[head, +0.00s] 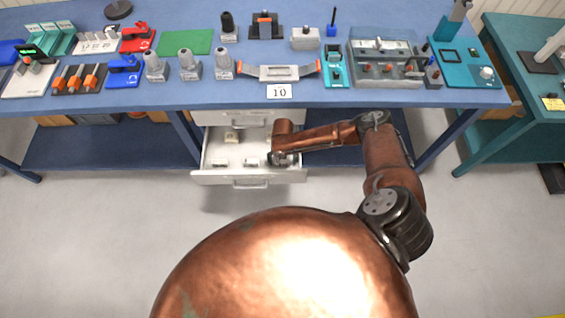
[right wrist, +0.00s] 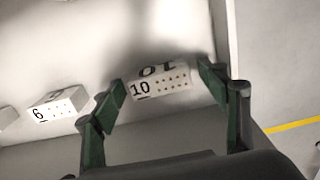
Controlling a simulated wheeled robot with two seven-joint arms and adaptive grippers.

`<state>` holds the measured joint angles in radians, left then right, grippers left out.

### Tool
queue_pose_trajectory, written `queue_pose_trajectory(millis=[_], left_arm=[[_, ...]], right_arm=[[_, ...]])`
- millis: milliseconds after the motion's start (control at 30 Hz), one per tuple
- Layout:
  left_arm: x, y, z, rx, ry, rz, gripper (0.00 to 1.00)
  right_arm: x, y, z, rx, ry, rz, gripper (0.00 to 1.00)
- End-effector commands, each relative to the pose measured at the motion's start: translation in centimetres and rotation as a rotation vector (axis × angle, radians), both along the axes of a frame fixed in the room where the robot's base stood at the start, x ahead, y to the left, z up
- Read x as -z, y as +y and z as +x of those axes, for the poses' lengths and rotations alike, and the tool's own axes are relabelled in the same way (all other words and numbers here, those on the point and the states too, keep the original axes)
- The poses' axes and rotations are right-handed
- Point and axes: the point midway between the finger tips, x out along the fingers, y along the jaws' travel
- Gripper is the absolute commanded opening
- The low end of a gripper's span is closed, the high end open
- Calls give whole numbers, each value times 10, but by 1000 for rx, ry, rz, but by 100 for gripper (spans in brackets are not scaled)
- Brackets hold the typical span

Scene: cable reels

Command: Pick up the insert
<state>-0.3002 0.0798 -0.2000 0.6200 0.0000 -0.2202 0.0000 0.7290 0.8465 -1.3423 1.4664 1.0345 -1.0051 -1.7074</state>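In the right wrist view a white block-shaped insert (right wrist: 160,87) marked 10, with rows of small dark holes, lies in the drawer. My right gripper (right wrist: 160,96) is open, with its green-padded fingers to the left and right of this insert. A gap shows at the left finger; whether the right finger touches cannot be told. A similar insert (right wrist: 58,103) marked 6 lies to the left. In the head view my right gripper (head: 282,160) reaches down into the right side of the open drawer (head: 212,179) and hides the insert marked 10. My left gripper is not in view.
Other small white inserts (head: 220,163) lie in the drawer, one farther back (head: 231,138). The blue workbench (head: 200,98) stands above the drawer, with a plate marked 10 (head: 279,91) at its front edge. The drawer walls are close to my right gripper. The floor in front is clear.

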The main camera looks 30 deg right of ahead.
Motion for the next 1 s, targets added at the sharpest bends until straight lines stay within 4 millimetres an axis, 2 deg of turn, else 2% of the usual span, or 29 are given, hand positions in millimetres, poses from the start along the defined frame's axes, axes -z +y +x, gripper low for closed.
queue_pose_trajectory(millis=[67, 567, 833, 1000], left_arm=[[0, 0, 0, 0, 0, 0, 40], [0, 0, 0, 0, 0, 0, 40], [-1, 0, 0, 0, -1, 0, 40], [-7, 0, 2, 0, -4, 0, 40]], right_arm=[[0, 0, 0, 0, 0, 0, 61], [0, 0, 0, 1, 0, 0, 26], [-1, 0, 0, 1, 0, 0, 25], [-8, -1, 0, 3, -1, -1, 25]])
